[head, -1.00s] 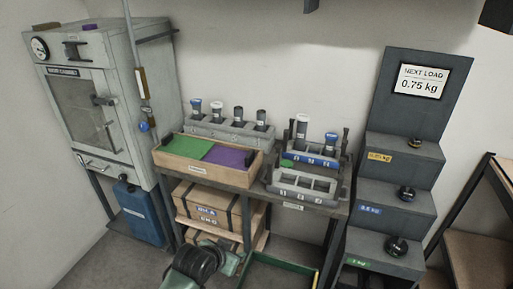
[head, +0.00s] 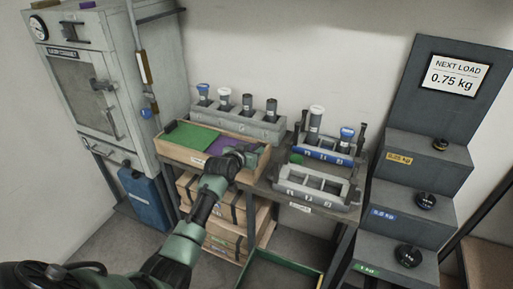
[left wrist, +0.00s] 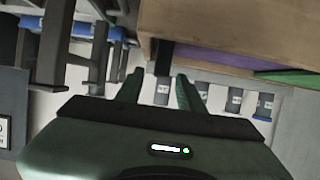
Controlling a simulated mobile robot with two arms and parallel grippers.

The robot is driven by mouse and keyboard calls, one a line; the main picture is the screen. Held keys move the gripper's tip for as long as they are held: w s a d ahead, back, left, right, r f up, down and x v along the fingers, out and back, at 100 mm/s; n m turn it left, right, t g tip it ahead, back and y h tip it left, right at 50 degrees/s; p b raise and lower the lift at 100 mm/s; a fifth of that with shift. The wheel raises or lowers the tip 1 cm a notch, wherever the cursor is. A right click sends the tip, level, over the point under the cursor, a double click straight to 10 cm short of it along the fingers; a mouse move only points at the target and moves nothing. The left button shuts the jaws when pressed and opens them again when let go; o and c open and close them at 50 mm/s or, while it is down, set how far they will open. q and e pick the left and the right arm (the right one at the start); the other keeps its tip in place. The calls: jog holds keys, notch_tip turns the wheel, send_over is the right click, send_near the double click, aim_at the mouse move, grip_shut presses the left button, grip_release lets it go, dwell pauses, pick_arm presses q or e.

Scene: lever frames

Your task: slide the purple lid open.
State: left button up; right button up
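The purple lid (head: 203,142) lies in the top of a wooden box (head: 190,158), to the right of a green lid (head: 187,134). My left gripper (head: 256,154) is at the box's right end and hides part of the purple lid. In the left wrist view the two fingers (left wrist: 158,84) are spread apart with nothing clearly held between them. The purple lid (left wrist: 215,55) shows there as a thin strip beside the box wall (left wrist: 225,22). I cannot tell whether a finger touches the lid. My right gripper is not in view.
A grey rack (head: 240,124) with several vials stands behind the box. Another grey rack (head: 318,184) stands close to the right of my gripper. A stepped dark stand (head: 400,205) with weights is farther right, and a grey cabinet (head: 95,85) is at the left.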

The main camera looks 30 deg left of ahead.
aim_at(255, 148)
pick_arm(q)
jog(key=shift+x, duration=0.85)
jog(key=shift+w+f, duration=0.2)
jog(key=shift+w, duration=0.4)
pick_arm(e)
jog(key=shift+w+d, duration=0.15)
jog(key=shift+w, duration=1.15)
pick_arm(q)
jog(key=shift+f, duration=0.1)
grip_shut()
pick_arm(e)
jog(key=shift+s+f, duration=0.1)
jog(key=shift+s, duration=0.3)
